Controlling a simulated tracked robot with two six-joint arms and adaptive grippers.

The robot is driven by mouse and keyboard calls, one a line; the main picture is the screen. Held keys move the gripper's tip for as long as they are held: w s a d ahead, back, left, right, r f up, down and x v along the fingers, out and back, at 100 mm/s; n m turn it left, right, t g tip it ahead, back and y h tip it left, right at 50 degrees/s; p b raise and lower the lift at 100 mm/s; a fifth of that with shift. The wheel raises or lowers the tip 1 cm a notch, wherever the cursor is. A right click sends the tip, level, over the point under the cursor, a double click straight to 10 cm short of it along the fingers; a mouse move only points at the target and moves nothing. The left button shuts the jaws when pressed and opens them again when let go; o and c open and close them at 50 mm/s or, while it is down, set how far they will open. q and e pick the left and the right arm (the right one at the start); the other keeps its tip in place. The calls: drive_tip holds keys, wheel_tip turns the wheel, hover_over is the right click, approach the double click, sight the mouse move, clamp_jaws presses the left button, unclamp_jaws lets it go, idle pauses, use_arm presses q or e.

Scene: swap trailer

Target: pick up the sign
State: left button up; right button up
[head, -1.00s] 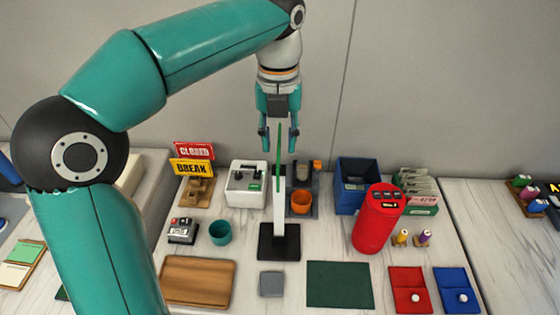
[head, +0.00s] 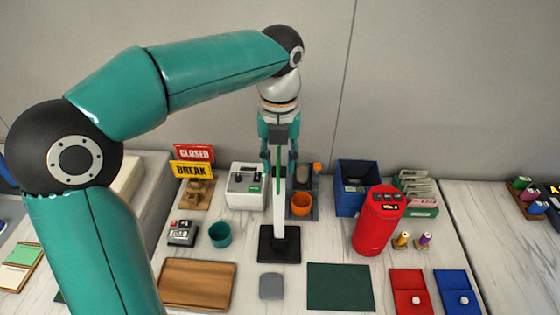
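A sign on a white post (head: 280,215) with a black square base (head: 279,246) stands upright in the middle of the table. Its green panel (head: 279,184) is seen nearly edge-on as a thin strip. My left gripper (head: 279,166) hangs pointing down over the upper part of the sign. Its fingers are apart, one on each side of the green panel, and do not look closed on it. The panel's top is partly hidden by the gripper. Red CLOSED (head: 194,153) and yellow BREAK (head: 192,170) plates stand in a wooden holder at the back left. My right gripper is not in view.
A white box with knobs (head: 245,187) and an orange cup (head: 301,203) flank the post. A teal cup (head: 220,235), a red canister (head: 378,220) and a blue bin (head: 350,203) stand nearby. A wooden tray (head: 197,283) and a green mat (head: 340,287) lie in front.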

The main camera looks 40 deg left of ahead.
use_arm(q)
drive_tip(key=shift+f, duration=0.15)
clamp_jaws()
idle(0.6)
drive_tip(key=shift+r, duration=0.7)
wheel_tip(320, 180, up, 19)
drive_tip(key=p, duration=0.5)
drive_tip(key=shift+p, duration=0.35)
